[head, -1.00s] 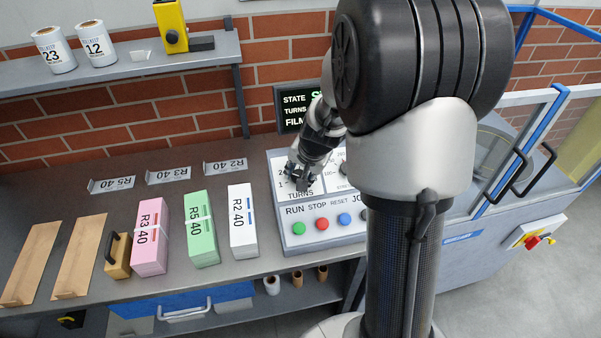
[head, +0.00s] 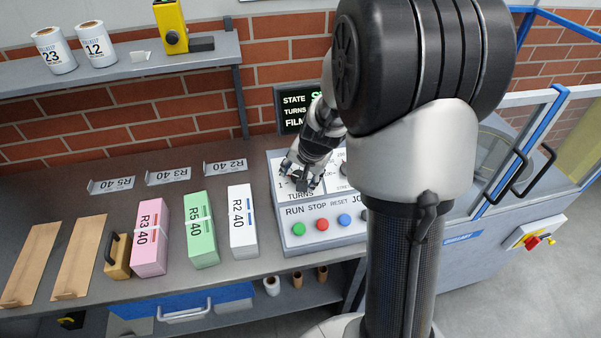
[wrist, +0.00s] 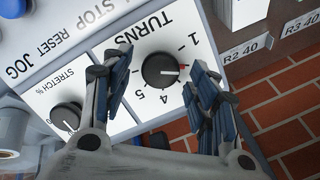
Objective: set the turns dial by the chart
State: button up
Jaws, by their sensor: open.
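The black turns dial (wrist: 160,71) shows in the wrist view on the white panel, under the TURNS label (wrist: 143,37). Its white line points right, close to a small red mark, toward my right finger. The 1, 4 and 5 on its scale can be read; the numbers by the pointer are covered by that finger. My gripper (head: 303,177) is open over the TURNS area of the panel in the head view. In the wrist view its fingers stand on either side of the dial; I cannot tell whether they touch it. No chart can be made out.
A stretch dial (wrist: 66,117) sits beside the turns dial. Coloured buttons (head: 322,224) line the panel's lower front. A screen (head: 292,112) stands behind, partly hidden by my arm. White, green and pink bundles (head: 243,222) stand left of the panel.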

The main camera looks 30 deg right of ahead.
jog(key=v, duration=1.2)
jog(key=s+a+r+n, duration=0.2)
jog(key=s+a+n, duration=0.3)
jog(key=s, duration=0.5)
jog(key=s+a+r+n, duration=0.3)
jog(key=s+a+n, duration=0.2)
jog(key=s+a, duration=0.4)
jog(key=shift+s+n, duration=0.3)
jog(key=shift+s, duration=0.3)
jog(key=shift+s+a+f, duration=0.15)
jog(key=shift+s, duration=0.25)
